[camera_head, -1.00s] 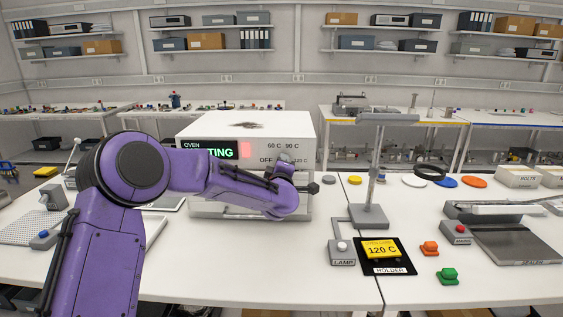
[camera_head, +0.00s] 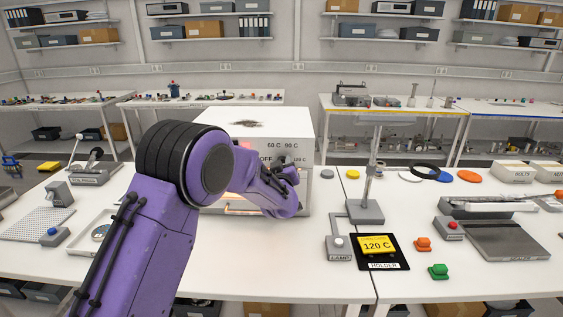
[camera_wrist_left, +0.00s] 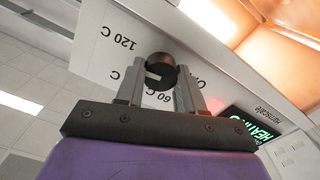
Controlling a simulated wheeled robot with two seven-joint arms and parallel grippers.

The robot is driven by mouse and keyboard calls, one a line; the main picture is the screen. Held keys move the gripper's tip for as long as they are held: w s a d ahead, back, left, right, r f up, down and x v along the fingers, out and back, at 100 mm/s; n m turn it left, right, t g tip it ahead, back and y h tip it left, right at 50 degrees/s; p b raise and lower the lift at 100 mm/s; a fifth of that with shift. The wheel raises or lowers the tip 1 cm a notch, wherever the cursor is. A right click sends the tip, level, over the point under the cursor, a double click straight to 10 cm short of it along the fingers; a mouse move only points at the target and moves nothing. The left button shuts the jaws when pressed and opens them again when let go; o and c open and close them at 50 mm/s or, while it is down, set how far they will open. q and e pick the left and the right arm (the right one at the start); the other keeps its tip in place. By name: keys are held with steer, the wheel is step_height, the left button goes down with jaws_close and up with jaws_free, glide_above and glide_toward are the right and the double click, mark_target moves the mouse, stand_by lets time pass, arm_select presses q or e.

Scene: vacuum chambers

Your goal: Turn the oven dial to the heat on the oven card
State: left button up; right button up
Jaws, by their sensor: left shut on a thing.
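The white oven (camera_head: 255,120) stands at the back of the near table. The oven card (camera_head: 377,243) is yellow, reads 120 C and lies in the black holder (camera_head: 383,265). My left gripper (camera_head: 284,168) is at the oven's front. In the left wrist view, my left gripper (camera_wrist_left: 160,88) is shut on the dark round dial (camera_wrist_left: 160,70), one finger on each side. The labels 120 C, 60 C and a partly hidden OFF surround it; another label is mostly hidden. A pale mark on the dial faces picture-left; its exact setting is unclear. The oven display (camera_wrist_left: 258,127) reads HEATING in green.
My left arm covers much of the oven's left front.

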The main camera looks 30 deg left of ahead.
arm_select(q)
steer(key=shift+f+m, duration=0.15)
steer(key=shift+m, duration=0.65)
steer(key=o, duration=1)
steer(key=shift+o, duration=0.2)
steer(key=shift+d, duration=0.1)
steer(key=b+v, duration=0.2)
steer(key=v, duration=0.8)
steer(key=shift+s+b, duration=0.3)
